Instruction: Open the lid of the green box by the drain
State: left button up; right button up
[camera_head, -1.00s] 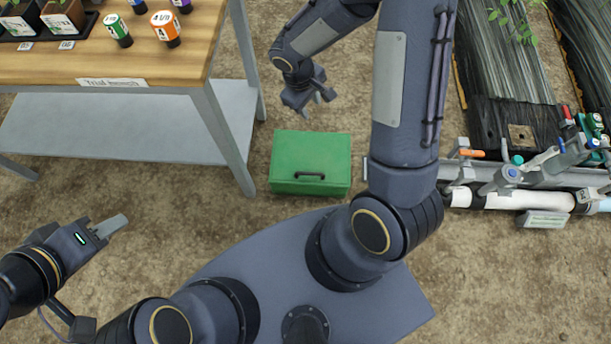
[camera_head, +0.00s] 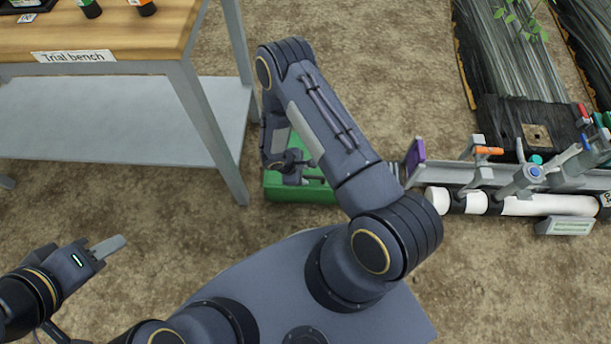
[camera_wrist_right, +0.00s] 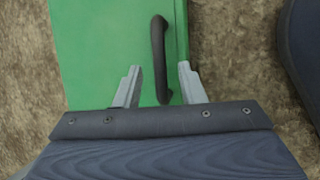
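The green box (camera_head: 300,193) sits on the ground, mostly hidden behind my right arm in the head view. Its lid looks closed. In the right wrist view the green lid (camera_wrist_right: 105,50) and its black bar handle (camera_wrist_right: 160,58) show clearly. My right gripper (camera_wrist_right: 160,80) is open, with one finger on each side of the handle's near part; I cannot tell whether they touch it. In the head view the right gripper (camera_head: 297,176) is over the box. My left gripper (camera_head: 110,247) is at the lower left, away from the box; its finger opening cannot be made out.
The trial bench (camera_head: 100,68) with its lower shelf and grey leg stands left of the box. A rail with a white pipe (camera_head: 540,205) and valves runs at the right. A purple plate (camera_head: 414,158) stands at the rail's left end. Bare soil lies between.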

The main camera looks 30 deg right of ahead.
jog(key=shift+x, duration=0.9)
grip_shut()
